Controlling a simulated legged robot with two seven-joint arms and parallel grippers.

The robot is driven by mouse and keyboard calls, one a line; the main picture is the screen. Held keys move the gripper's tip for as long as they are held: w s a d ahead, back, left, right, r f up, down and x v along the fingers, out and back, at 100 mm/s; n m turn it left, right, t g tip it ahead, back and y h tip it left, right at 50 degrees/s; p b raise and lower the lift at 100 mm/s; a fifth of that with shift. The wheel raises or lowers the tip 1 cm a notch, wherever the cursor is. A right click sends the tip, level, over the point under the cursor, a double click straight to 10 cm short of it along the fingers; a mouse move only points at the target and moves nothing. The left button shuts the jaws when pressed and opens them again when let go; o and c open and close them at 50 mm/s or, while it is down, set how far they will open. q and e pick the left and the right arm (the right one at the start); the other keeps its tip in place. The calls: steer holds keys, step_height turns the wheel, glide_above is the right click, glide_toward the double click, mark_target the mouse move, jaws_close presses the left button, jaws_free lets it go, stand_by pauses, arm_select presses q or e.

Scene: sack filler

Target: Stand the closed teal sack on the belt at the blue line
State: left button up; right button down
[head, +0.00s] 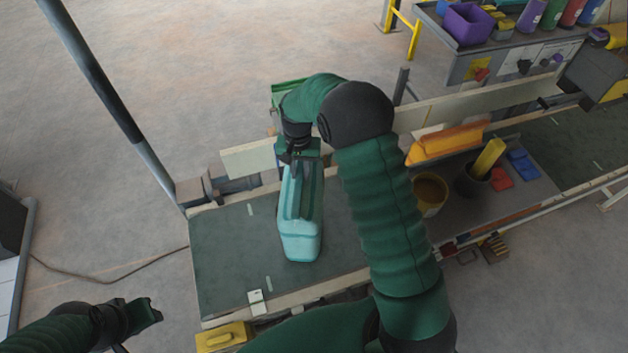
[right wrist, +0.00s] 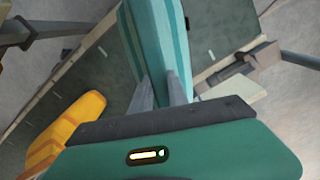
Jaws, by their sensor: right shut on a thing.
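The teal sack (head: 301,238) is over the dark green belt (head: 225,262), with its long side running up and down the head view. My right gripper (head: 297,158) is shut on the sack's far upper end. In the right wrist view both fingers (right wrist: 160,92) press on the striped teal sack (right wrist: 160,40). I cannot tell whether the sack's base touches the belt or how far it tilts. I see no blue line; only short pale marks show on the belt. My left gripper (head: 145,313) is empty at the lower left, away from the belt; its jaw opening is unclear.
A pale rail (head: 247,160) runs along the belt's far side. To the right are a yellow bucket (head: 430,192), a dark bucket (head: 471,182) and blue and red pieces. A yellow block (head: 222,338) is by the near edge. Belt left of the sack is clear.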

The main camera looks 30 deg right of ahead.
steer(key=w, duration=0.3)
steer(key=shift+a, duration=0.25)
steer(key=shift+w+a+f+p, duration=0.1)
steer(key=shift+w+a+p, duration=0.2)
steer(key=shift+p, duration=0.05)
steer(key=shift+f, duration=0.35)
step_height(320, 180, down, 2)
steer(key=shift+a+f+p, duration=0.1)
steer(key=shift+f+p, duration=0.05)
steer(key=shift+p, duration=0.45)
steer(key=shift+f, duration=0.2)
steer(key=c, duration=1.4)
jaws_free()
steer(key=shift+s+d, duration=0.15)
steer(key=shift+d, duration=0.05)
steer(key=shift+o, duration=0.6)
steer(key=shift+a, duration=0.1)
